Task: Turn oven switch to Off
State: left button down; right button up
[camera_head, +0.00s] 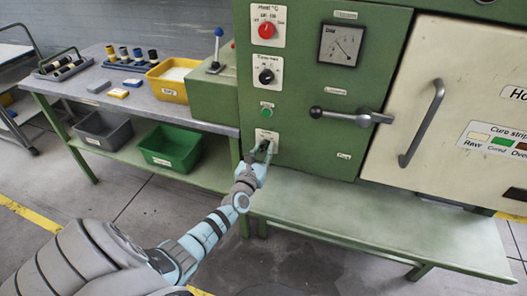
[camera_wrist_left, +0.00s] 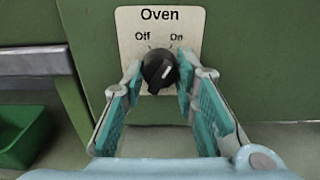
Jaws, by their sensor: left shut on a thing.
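The oven switch (camera_wrist_left: 158,66) is a round black knob on a pale plate marked "Oven" (camera_wrist_left: 160,17), with "Off" at the upper left and "On" at the upper right. My right gripper is not in view.
Above the switch are a green button (camera_head: 267,112), a black knob (camera_head: 266,76) and a red knob (camera_head: 267,30). A lever handle (camera_head: 345,115) and the cream oven door (camera_head: 465,70) are to the right. A green bin (camera_head: 170,147) is at the left.

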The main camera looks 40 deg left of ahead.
pick_arm(q)
jog(key=shift+f+n, duration=0.1)
jog(key=shift+n, duration=0.3)
jog(key=shift+n+b, duration=0.5)
jog(key=shift+d+n+b, duration=0.1)
jog(key=shift+n+b, duration=1.95)
jog(key=shift+n, duration=3.05)
jog(key=c, duration=1.3)
grip_release()
